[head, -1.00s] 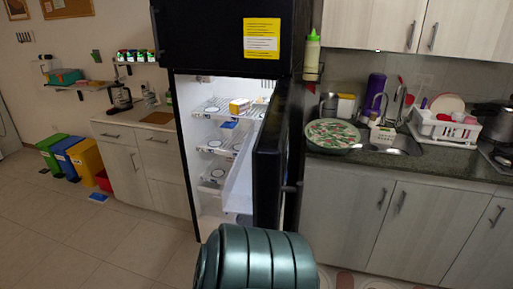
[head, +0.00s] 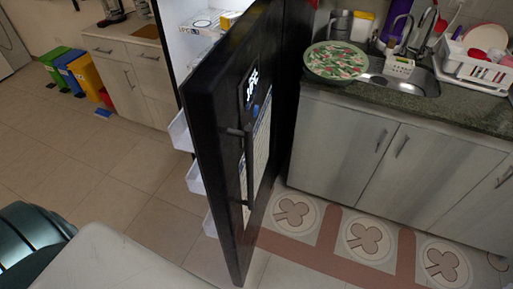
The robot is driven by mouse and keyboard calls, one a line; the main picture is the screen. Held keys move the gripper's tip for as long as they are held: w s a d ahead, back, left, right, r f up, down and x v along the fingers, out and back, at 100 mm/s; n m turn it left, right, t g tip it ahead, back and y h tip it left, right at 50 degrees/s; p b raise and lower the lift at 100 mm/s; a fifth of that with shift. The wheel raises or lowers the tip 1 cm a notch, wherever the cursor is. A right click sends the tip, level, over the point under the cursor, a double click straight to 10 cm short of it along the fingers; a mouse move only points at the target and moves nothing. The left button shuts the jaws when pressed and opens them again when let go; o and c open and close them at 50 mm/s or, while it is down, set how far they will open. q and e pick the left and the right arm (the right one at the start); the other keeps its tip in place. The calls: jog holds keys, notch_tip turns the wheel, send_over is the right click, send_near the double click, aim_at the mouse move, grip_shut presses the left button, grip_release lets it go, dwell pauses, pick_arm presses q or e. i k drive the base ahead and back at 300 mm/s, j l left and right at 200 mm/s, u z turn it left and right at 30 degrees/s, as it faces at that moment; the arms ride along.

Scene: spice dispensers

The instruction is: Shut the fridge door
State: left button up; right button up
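The black fridge door (head: 217,130) stands ajar in the middle of the head view, its outer face turned toward the right. It has a vertical black handle (head: 247,170) and a paper sheet on its face. White door shelves (head: 195,178) stick out on its left side. Part of the lit white fridge interior (head: 184,38) shows behind the door at the upper left. Neither of my grippers is in view.
A counter with grey cabinets (head: 340,150) stands right of the door, with a sink (head: 405,82) and a patterned round tray (head: 336,62) on top. A patterned mat (head: 362,240) lies on the floor. A dark green ribbed object (head: 30,245) and a pale surface (head: 120,262) fill the lower left. Tiled floor is open at left.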

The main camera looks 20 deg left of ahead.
aim_at(209, 94)
jog(key=i+l+u, duration=0.1)
jog(key=u, duration=0.25)
jog(key=i+l+u, duration=0.2)
jog(key=i+u, duration=0.15)
jog(key=i+l+u, duration=0.15)
jog(key=u, duration=0.2)
jog(key=k+z, duration=0.15)
jog(key=k, duration=0.45)
jog(key=k+l+z, duration=0.15)
jog(key=k, duration=0.45)
